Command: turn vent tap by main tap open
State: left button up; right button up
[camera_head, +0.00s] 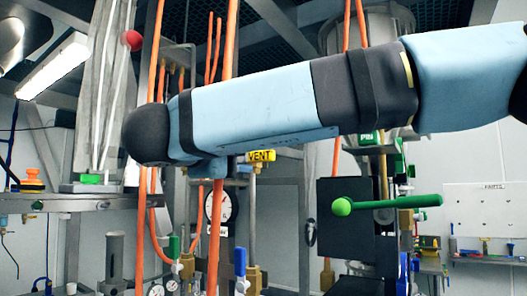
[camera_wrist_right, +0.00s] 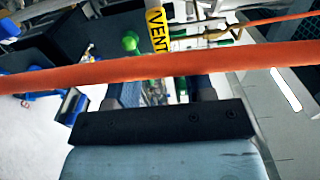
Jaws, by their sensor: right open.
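The yellow VENT tag (camera_head: 261,156) hangs behind my right arm in the head view, near brass fittings. In the right wrist view the VENT tag (camera_wrist_right: 157,30) is just beyond the fingers, with brass pipework (camera_wrist_right: 214,33) to its right. I cannot tell which handle there is the vent tap's. My right gripper (camera_wrist_right: 165,90) is open, with an orange hose crossing the view in front of it. In the head view my right arm hides this gripper. Which tap is the main tap is unclear. My left gripper is not in view.
A long green lever with a ball end (camera_head: 386,204) sticks out before a black box (camera_head: 345,237). Orange hoses (camera_head: 222,210) run vertically beside a pressure gauge (camera_head: 222,207). Blue-handled (camera_head: 240,262) and green-handled (camera_head: 174,246) valves stand below.

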aim_at(261, 156)
jog(key=p+x, duration=0.1)
jog(key=x, duration=0.6)
jog(key=shift+w+d+p, duration=0.2)
jog(key=shift+p, duration=0.15)
grip_shut()
